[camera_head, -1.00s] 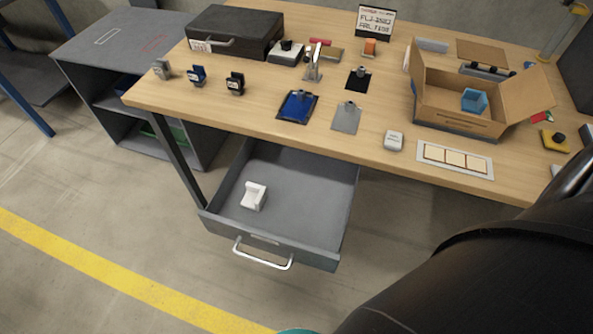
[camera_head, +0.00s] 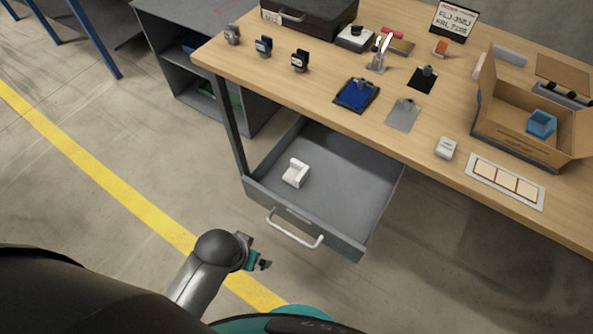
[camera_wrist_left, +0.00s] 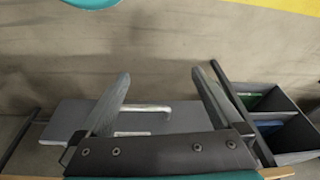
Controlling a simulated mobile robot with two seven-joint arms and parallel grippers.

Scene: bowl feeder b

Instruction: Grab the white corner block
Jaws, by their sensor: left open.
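The white corner block (camera_head: 296,172) is a small L-shaped piece lying in the open grey drawer (camera_head: 345,185), near its left side, in the head view. My left gripper (camera_head: 262,263) is outside the drawer, in front of it and to the left of its handle (camera_head: 294,230), apart from the block. In the left wrist view the two fingers (camera_wrist_left: 163,78) are spread with nothing between them. Beyond them is the grey drawer front with its silver handle (camera_wrist_left: 148,108); the block is not seen there. My right gripper is not in view.
The wooden bench (camera_head: 330,105) stands over the back of the drawer, carrying small fixtures and a cardboard box (camera_head: 510,130). A grey shelf unit (camera_head: 190,60) stands to the left. The floor in front is clear, with a yellow line (camera_head: 110,180).

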